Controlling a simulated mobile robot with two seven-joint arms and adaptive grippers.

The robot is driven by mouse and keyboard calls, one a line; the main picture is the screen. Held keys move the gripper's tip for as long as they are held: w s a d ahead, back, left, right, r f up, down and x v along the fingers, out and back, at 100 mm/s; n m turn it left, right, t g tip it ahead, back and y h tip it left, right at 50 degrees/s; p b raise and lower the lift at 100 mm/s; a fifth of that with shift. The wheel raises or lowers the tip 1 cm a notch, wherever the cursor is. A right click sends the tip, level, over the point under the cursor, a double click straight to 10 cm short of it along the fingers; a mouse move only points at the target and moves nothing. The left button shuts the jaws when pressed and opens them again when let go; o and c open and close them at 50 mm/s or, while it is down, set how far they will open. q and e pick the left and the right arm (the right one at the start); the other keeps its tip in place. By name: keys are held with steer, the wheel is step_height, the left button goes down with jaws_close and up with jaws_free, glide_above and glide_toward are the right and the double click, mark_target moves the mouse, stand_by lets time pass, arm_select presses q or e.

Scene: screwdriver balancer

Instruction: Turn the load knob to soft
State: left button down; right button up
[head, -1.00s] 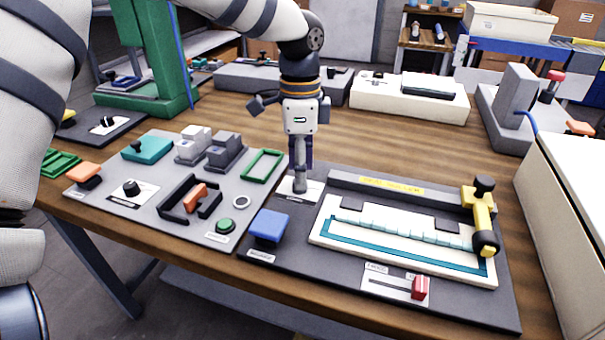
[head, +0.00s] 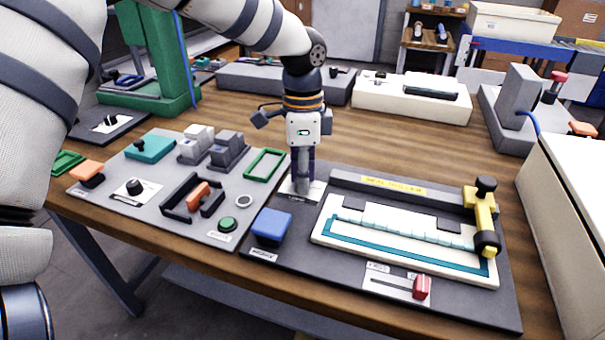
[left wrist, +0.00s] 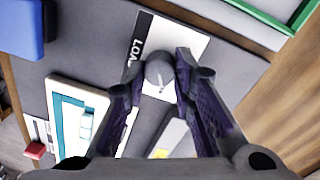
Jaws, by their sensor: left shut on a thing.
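The load knob (left wrist: 158,75) is a round dark grey knob with a pale pointer line, on a white plate (left wrist: 190,40) lettered "LOAD" in the left wrist view. My left gripper (left wrist: 164,72) points down over it, its two fingers on either side of the knob and shut on it. In the head view the left gripper (head: 302,188) stands upright at the small white plate near the back left of the dark panel; its fingers largely hide the knob there. The soft mark cannot be read. My right gripper is not in view.
The dark panel (head: 345,290) also carries a blue block (head: 271,224), a red slider (head: 421,287), a white tray and a yellow-black clamp (head: 484,215). A grey panel (head: 150,214) with several fixtures lies to its left. Open wooden table lies behind.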

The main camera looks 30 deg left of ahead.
arm_select(q)
steer(key=n, duration=0.1)
steer(key=n+p, duration=0.1)
steer(key=shift+r+n, duration=0.25)
steer(key=shift+n, duration=0.15)
steer(key=n, duration=0.2)
steer(key=shift+a+f+n+p, duration=0.1)
steer(key=shift+n+p, duration=0.2)
steer(key=shift+p, duration=0.1)
steer(key=n, duration=0.2)
steer(key=shift+f+n, duration=0.1)
steer(key=shift+n, duration=2)
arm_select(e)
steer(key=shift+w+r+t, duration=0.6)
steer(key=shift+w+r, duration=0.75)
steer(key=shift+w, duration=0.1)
arm_select(q)
steer(key=shift+f, duration=0.1)
steer(key=c, duration=1.3)
jaws_free()
steer(key=shift+c, duration=0.2)
